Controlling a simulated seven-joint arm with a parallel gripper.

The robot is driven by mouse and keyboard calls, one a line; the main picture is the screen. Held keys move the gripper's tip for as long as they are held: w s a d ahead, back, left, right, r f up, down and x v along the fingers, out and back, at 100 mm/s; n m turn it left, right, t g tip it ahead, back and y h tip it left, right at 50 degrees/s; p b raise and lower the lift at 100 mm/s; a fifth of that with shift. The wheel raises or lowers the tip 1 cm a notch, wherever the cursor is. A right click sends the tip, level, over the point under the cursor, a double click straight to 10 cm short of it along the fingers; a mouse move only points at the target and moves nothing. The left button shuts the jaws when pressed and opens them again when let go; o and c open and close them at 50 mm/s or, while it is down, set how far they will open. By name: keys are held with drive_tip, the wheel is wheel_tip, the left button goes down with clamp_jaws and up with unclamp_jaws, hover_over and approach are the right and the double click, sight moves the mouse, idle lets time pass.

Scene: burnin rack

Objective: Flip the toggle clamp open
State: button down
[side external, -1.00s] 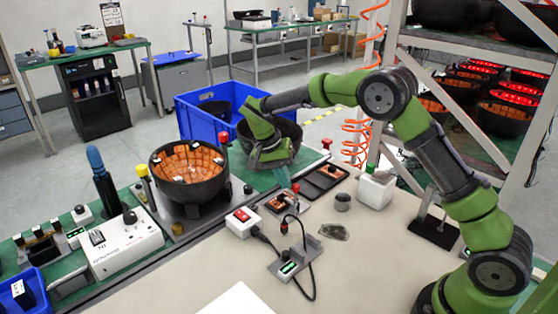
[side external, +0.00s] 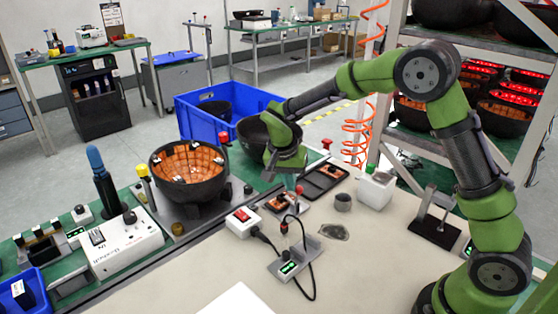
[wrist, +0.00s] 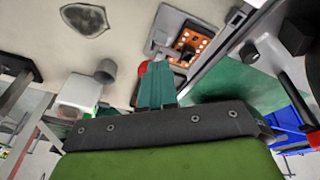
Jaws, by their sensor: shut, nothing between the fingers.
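A red knob (side external: 298,190) on a thin upright stem stands beside the orange board (side external: 278,202) on the bench; I take it to be the toggle clamp's handle. The clamp body is too small to make out. My gripper (side external: 289,181) is shut and empty, pointing down just above and beside the knob. In the wrist view the green fingers (wrist: 157,82) are together and partly cover the red knob (wrist: 143,68). I cannot tell whether they touch it. The orange board also shows there (wrist: 190,43), in its grey tray.
A black bowl with orange lining (side external: 189,167) stands left on a fixture. A cabled grey fixture (side external: 297,260) sits in front.

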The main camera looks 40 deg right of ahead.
drive_tip(key=shift+s+f+t, duration=0.55)
drive_tip(key=shift+s+f, duration=0.2)
drive_tip(key=shift+s, duration=0.55)
drive_tip(key=shift+s+f+t, duration=0.5)
drive_tip(key=shift+s+f, duration=0.25)
drive_tip(key=shift+s, duration=0.55)
drive_tip(key=shift+s+f+t, duration=0.55)
drive_tip(key=shift+s+f, duration=0.2)
drive_tip(key=shift+s, duration=0.55)
drive_tip(key=shift+r, duration=0.1)
drive_tip(key=shift+w, duration=0.15)
drive_tip(key=shift+w+f, duration=0.2)
drive_tip(key=shift+w, duration=0.5)
